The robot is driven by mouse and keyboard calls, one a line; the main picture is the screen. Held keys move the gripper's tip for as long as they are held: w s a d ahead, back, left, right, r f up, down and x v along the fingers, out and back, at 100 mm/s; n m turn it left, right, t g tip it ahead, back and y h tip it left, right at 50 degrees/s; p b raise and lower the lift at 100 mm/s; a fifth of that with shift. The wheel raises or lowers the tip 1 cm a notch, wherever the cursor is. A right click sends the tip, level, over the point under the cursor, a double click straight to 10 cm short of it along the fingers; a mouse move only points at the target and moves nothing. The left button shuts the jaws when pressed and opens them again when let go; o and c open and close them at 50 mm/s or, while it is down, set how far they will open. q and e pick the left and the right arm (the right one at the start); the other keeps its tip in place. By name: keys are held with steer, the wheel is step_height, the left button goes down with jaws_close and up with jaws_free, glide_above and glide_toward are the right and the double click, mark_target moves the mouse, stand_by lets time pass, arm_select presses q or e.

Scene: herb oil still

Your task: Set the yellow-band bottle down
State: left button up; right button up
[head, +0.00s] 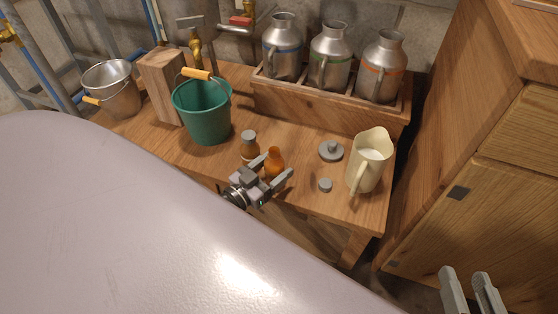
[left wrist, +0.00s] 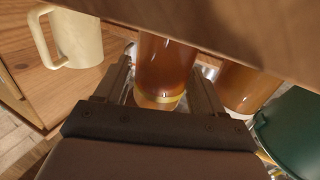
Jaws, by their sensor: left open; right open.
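The yellow-band bottle (head: 274,162) is amber and looks upright at the front edge of the wooden bench. The left wrist view shows its yellow band (left wrist: 158,98) low on the amber glass. My left gripper (head: 277,166) is open, with one finger on each side of this bottle. Whether either finger touches the glass I cannot tell. A second amber bottle (head: 250,150) with a grey cap stands just left of it, and also shows in the left wrist view (left wrist: 244,86). My right gripper (head: 472,286) is open and empty, low at the right, away from the bench.
A small grey cap (head: 325,185), a grey lid (head: 331,151) and a cream jug (head: 369,163) stand to the right on the bench (head: 300,191). A green bucket (head: 203,112) is to the left. A wooden rack (head: 320,108) with metal cans is behind.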

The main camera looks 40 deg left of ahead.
arm_select(q)
steer(key=s+a+p, duration=0.1)
steer(key=s+p, duration=0.1)
steer(key=s, duration=0.7)
steer(key=shift+s+a, duration=0.3)
steer(key=shift+s, duration=0.05)
arm_select(e)
steer(key=shift+w+a+f+m+g+y, duration=0.1)
steer(key=shift+w+a+m+g+y, duration=0.15)
steer(key=shift+a, duration=0.2)
steer(key=shift+w+a+f+m+g+y, duration=0.15)
steer(key=shift+a+m+g, duration=0.1)
steer(key=shift+a+g, duration=0.15)
